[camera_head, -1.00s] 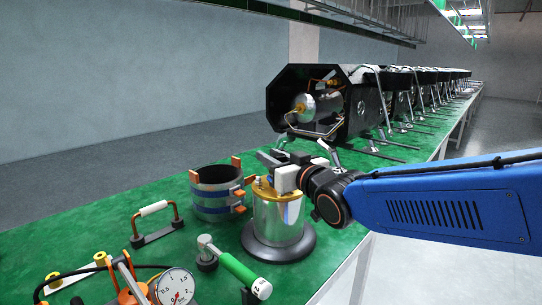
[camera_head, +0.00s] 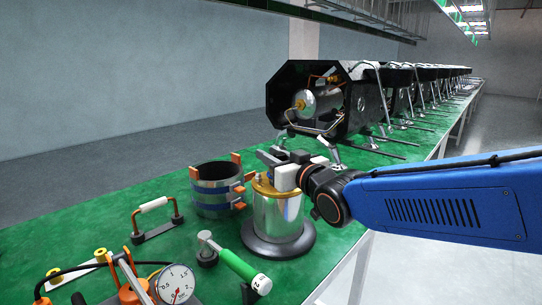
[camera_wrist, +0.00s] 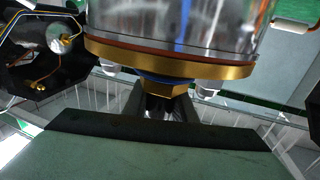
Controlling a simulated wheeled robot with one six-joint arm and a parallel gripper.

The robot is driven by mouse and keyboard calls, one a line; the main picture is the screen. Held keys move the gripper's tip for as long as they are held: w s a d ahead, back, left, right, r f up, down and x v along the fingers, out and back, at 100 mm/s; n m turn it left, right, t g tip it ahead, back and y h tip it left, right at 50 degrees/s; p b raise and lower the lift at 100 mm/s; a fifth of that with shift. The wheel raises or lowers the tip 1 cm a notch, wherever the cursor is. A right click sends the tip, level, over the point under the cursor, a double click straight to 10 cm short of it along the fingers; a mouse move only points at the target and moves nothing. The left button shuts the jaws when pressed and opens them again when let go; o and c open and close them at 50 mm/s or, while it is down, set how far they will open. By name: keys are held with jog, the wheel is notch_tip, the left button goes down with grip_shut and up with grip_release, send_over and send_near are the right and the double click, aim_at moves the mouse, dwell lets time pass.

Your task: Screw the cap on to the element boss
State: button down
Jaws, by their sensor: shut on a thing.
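The steel boiler (camera_head: 278,218) stands upright on a dark round base (camera_head: 259,246), with a gold flange (camera_head: 263,188) on top. My gripper (camera_head: 276,172) is over the flange, reaching in from the right. In the wrist view, the boiler (camera_wrist: 170,25) hangs upside down at the top with its gold flange (camera_wrist: 215,71). A brass hexagonal cap (camera_wrist: 163,89) sits against the flange's centre, with a blue ring between them. My gripper (camera_wrist: 162,106) is shut on the cap. The element boss is hidden behind the cap, so I cannot tell how far they are engaged.
A dark banded ring with orange clamps (camera_head: 214,190) stands left of the boiler. A green-handled tool (camera_head: 240,268), a pressure gauge (camera_head: 176,284) and a white-handled bracket (camera_head: 154,218) lie in front and left. An open octagonal machine housing (camera_head: 305,75) stands behind.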

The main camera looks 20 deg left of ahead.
jog(key=c, duration=1.4)
grip_release()
jog(key=shift+v, duration=2.95)
jog(key=shift+s, duration=0.1)
